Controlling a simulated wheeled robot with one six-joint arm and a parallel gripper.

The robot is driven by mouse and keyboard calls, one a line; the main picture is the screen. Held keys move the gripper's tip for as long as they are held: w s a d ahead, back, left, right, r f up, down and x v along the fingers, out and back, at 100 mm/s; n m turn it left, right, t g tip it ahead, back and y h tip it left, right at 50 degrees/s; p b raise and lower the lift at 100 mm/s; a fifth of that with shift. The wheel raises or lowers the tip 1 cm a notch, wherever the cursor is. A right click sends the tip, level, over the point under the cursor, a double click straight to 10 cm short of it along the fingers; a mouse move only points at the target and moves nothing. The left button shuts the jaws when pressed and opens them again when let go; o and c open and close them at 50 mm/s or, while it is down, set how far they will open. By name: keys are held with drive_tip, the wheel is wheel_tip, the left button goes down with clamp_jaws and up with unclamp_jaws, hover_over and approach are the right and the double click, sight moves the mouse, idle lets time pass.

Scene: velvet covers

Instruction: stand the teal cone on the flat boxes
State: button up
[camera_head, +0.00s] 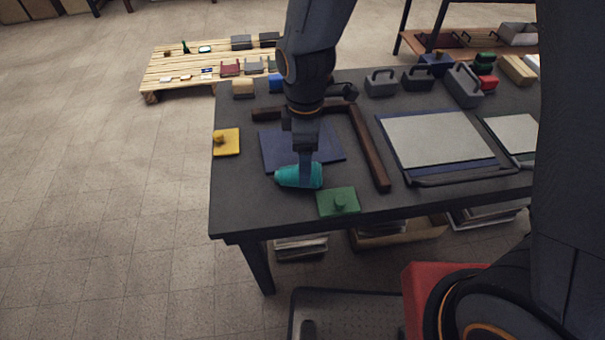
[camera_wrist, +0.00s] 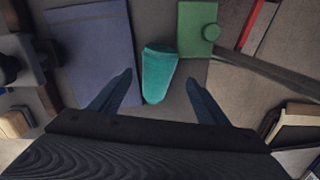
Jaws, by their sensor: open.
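The teal cone (camera_head: 288,177) lies on its side on the dark table, its wide end to the right in the head view. It sits near the front edge, beside the blue flat cover. In the wrist view, the cone (camera_wrist: 158,72) shows between the two fingers of my open gripper (camera_wrist: 160,82), with a gap on each side. In the head view my gripper (camera_head: 306,168) points down over the cone and hides part of it. Stacks of flat items, perhaps the flat boxes (camera_head: 301,246), show below the table; I cannot tell for certain.
A blue flat cover (camera_head: 273,147) and a green knobbed plate (camera_head: 337,203) lie close to the cone. A brown L-shaped bar (camera_head: 369,150) stands behind and right. A yellow knobbed plate (camera_head: 226,142) lies left. A pale panel (camera_head: 432,138) fills the right. Floor left is clear.

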drive_tip(key=shift+w+a+f+p, duration=0.15)
drive_tip(key=shift+f+p, duration=0.3)
drive_tip(key=shift+f, duration=0.85)
drive_tip(key=shift+a+f+p, duration=0.15)
drive_tip(key=shift+f+p, duration=0.3)
drive_tip(key=shift+f, duration=0.8)
drive_tip(key=c, duration=1.2)
drive_tip(key=shift+r, duration=0.1)
drive_tip(key=shift+c, duration=0.2)
